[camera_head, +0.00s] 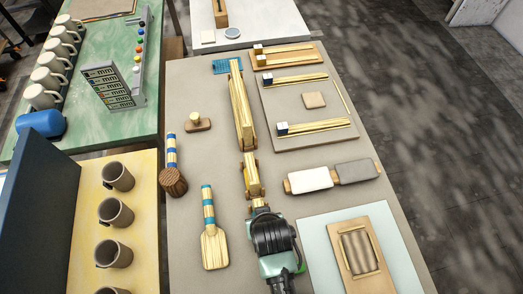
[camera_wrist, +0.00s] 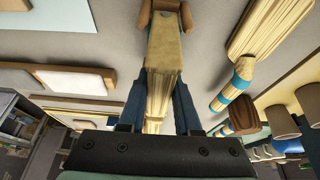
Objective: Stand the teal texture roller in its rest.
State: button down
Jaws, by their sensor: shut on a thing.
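My gripper (camera_head: 256,205) points away from me over the table, its dark body low in the head view. In the wrist view the dark blue fingers (camera_wrist: 158,100) close on both sides of a pale wooden piece (camera_wrist: 163,72). This piece has brown side parts; in the head view it shows ahead of my gripper (camera_head: 252,178). A long pale wooden bar (camera_head: 241,110) lies in line beyond it; whether the two join is unclear. A teal gridded thing (camera_head: 220,67) is at the bar's far end. I cannot tell for certain which is the roller or its rest.
Left of my gripper are a paddle (camera_head: 214,247) and a mallet (camera_head: 173,181) with blue-banded handles. Right are a white-and-grey block pair (camera_head: 310,180) and a framed board (camera_head: 359,252). A small knobbed block (camera_head: 197,124) stands farther back. Several cups line the left.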

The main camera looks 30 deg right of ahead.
jog(key=shift+f, duration=0.4)
dwell(0.6)
jog(key=c, duration=0.5)
grip_release()
notch_tip(320, 180, up, 7)
jog(key=p, duration=0.7)
jog(key=shift+r, duration=0.1)
